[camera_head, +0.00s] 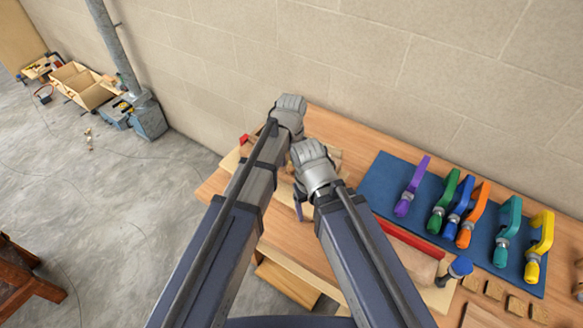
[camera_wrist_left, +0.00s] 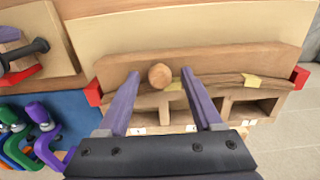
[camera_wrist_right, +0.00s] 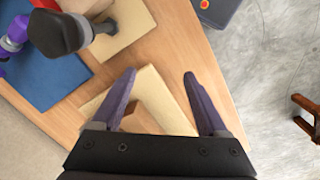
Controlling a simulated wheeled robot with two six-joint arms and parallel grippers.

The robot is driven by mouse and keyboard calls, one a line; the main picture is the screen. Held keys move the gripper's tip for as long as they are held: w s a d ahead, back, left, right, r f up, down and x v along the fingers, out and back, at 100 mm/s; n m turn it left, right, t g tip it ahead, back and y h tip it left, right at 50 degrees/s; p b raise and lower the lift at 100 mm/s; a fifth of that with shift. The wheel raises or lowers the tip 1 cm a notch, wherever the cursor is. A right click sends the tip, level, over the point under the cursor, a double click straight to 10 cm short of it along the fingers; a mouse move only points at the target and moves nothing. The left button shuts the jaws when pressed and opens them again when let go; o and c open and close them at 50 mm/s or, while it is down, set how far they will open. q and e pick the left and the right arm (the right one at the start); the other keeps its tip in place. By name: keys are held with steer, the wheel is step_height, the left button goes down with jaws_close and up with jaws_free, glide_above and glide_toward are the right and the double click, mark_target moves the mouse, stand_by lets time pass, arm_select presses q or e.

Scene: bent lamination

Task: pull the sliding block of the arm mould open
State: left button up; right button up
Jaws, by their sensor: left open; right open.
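The arm mould (camera_wrist_left: 218,62) is a long wooden block with openings along its front and red pieces at both ends, seen in the left wrist view. A round wooden knob (camera_wrist_left: 159,75) sticks out of its front; I take the knobbed part for the sliding block. My left gripper (camera_wrist_left: 161,84) is open, its purple fingers on either side of the knob, not visibly closed on it. In the head view my arms hide most of the mould. My right gripper (camera_wrist_right: 159,74) is open and empty above a pale angular wooden piece (camera_wrist_right: 166,104) on the bench.
A blue mat (camera_head: 376,184) with several coloured clamps (camera_head: 467,215) lies right on the wooden bench (camera_head: 350,122). A wall (camera_head: 330,50) stands close behind; open floor (camera_head: 80,190) is left.

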arm_select(q)
jaws_close()
stand_by(0.5)
stand_by(0.9)
